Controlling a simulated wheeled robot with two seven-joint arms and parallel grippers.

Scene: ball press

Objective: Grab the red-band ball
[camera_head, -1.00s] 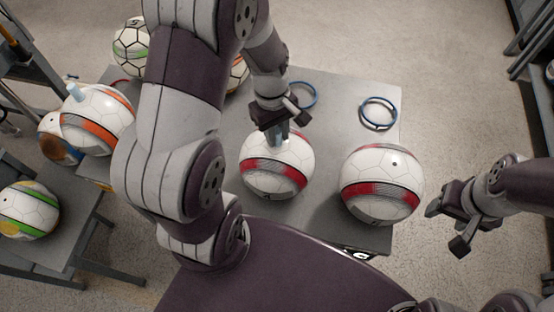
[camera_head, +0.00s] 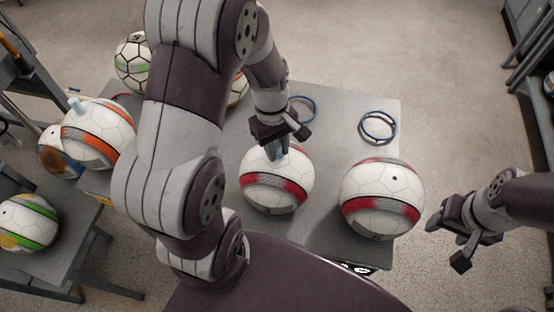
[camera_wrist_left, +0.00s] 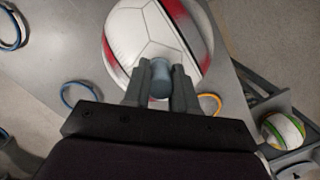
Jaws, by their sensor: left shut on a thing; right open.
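A white ball with a red band (camera_head: 262,182) sits on the grey table, below my left gripper (camera_head: 278,150). My left gripper is shut on a small blue-grey knob at the top of this ball. The knob (camera_wrist_left: 160,78) shows between the fingers in the left wrist view, with the ball (camera_wrist_left: 150,35) beyond it. A second white ball with a red band (camera_head: 380,190) sits apart to the right on the table. My right gripper (camera_head: 445,225) is open and empty, off the table's right side.
Blue rings lie on the table (camera_head: 335,100), one near the back right (camera_head: 377,127). A ball with an orange band and a light blue knob (camera_head: 105,125) is at the left. A green-band ball (camera_head: 28,222) rests on a side stand. My left arm hides the table's left part.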

